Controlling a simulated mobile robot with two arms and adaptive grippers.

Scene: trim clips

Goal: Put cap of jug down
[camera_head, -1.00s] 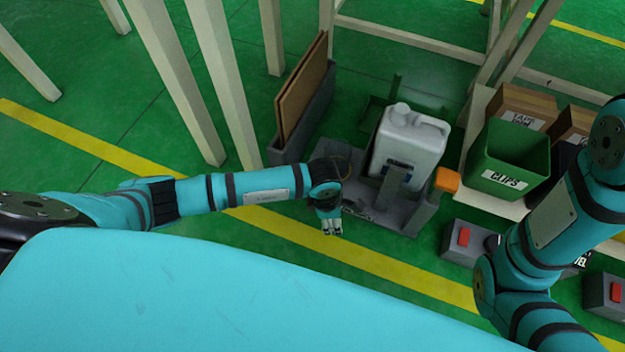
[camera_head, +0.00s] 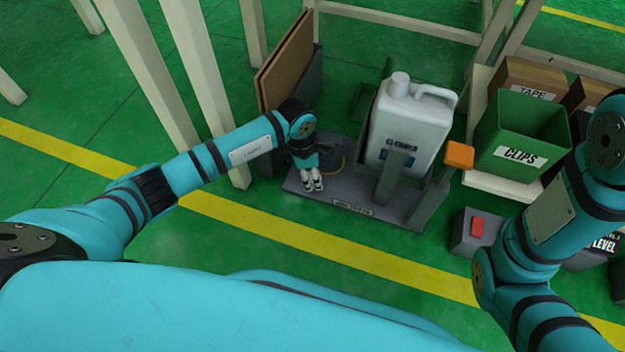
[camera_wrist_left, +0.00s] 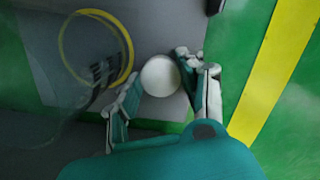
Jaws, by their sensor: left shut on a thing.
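A white cap (camera_wrist_left: 160,76) sits between the fingers of my left gripper (camera_wrist_left: 158,95) in the left wrist view. In the head view this gripper (camera_head: 313,184) points down over the front left part of a grey platform (camera_head: 345,208); the cap is hidden there. A yellow ring (camera_wrist_left: 128,62) on the platform lies left of the cap in the wrist view; part of it shows behind the gripper in the head view (camera_head: 341,166). The white jug (camera_head: 415,120) stands upright in its stand, right of the gripper, with its neck at the top. My right gripper is out of view.
An orange-topped post (camera_head: 459,155) stands at the platform's right. Brown boards (camera_head: 287,62) in a grey holder stand behind my left arm. A green CLIPS bin (camera_head: 520,130) and a red-button box (camera_head: 476,228) are to the right. Pale posts rise at the left.

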